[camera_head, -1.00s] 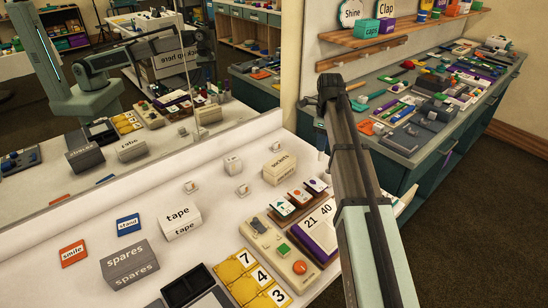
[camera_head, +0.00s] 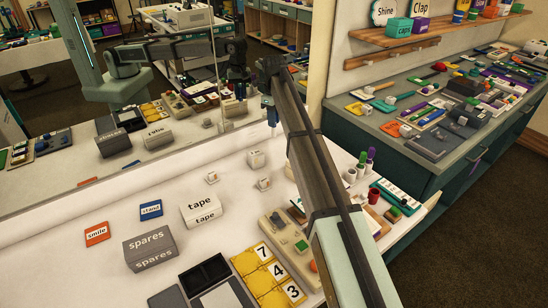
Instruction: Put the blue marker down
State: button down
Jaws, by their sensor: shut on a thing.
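The blue marker (camera_head: 272,117) hangs upright below my gripper (camera_head: 268,101), which is shut on it. The gripper is at the far side of the white table (camera_head: 120,222), near the mirror's edge. The marker's lower end appears clear of the tabletop; its exact height is hard to judge. My arm reaches in from the bottom right and hides part of the table. Green- and purple-topped markers (camera_head: 369,161) stand near white cups (camera_head: 350,174) to the right of my arm.
A tape box (camera_head: 201,209), a spares box (camera_head: 150,250), yellow number cards (camera_head: 268,275) and a button panel (camera_head: 285,238) lie nearer. A mirror (camera_head: 75,170) borders the table behind.

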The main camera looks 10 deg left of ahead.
aim_at(274, 136)
jog(key=shift+m, duration=0.4)
jog(key=shift+f, duration=5)
jog(key=shift+f, duration=0.2)
jog(key=c, duration=1)
grip_release()
notch_tip(274, 136, up, 12)
jog(key=shift+r, duration=0.2)
jog(key=shift+d, duration=0.1)
